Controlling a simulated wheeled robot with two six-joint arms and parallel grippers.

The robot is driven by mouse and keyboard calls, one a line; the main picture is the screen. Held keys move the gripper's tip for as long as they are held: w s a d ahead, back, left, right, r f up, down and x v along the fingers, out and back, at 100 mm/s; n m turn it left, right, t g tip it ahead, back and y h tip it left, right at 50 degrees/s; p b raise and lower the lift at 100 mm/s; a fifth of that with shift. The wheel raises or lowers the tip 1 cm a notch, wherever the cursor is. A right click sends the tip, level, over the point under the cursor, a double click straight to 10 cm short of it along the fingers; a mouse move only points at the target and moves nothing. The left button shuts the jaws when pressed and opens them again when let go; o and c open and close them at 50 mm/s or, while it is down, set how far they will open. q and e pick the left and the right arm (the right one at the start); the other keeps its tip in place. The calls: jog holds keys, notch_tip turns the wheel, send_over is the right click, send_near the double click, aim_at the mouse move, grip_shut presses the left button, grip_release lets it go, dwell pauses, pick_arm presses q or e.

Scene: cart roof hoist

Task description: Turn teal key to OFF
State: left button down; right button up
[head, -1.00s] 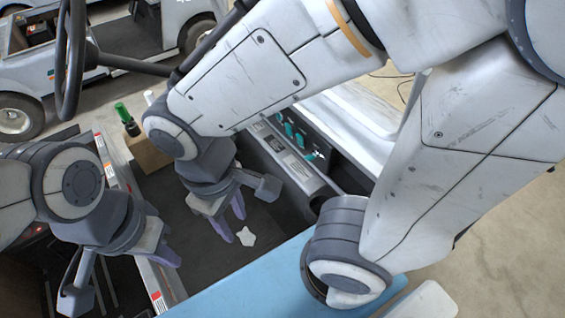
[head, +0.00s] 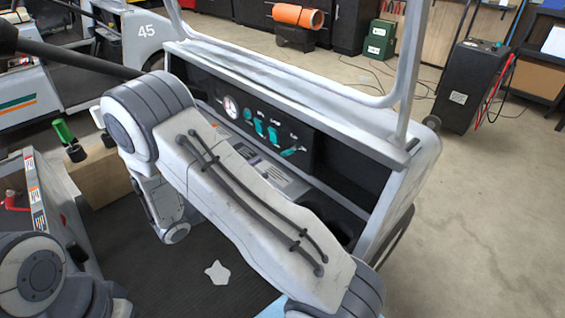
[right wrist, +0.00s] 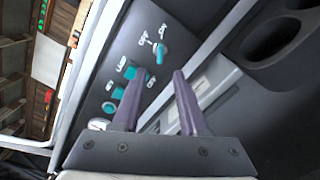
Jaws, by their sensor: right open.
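The teal key (head: 293,151) is at the right end of the black dash panel in the head view. My right gripper (right wrist: 159,73) is open and empty in the right wrist view. Its two purple fingers point toward the panel, with the key beyond and between the fingertips, apart from them. In the head view my right arm hides this gripper.
Two teal switches (head: 259,127) and a round gauge (head: 230,106) sit left of the key. The windshield frame (head: 402,75) rises behind the dash. Cup holders (right wrist: 276,40) lie beside the panel. A white scrap (head: 217,272) lies on the dark floor mat.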

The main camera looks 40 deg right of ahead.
aim_at(283, 155)
jog(key=d, duration=0.6)
jog(key=d+b, duration=0.1)
jog(key=d, duration=0.2)
jog(key=shift+w+d, duration=0.1)
jog(key=shift+w, duration=0.2)
jog(key=shift+c, duration=0.3)
grip_shut()
jog(key=shift+d, duration=0.1)
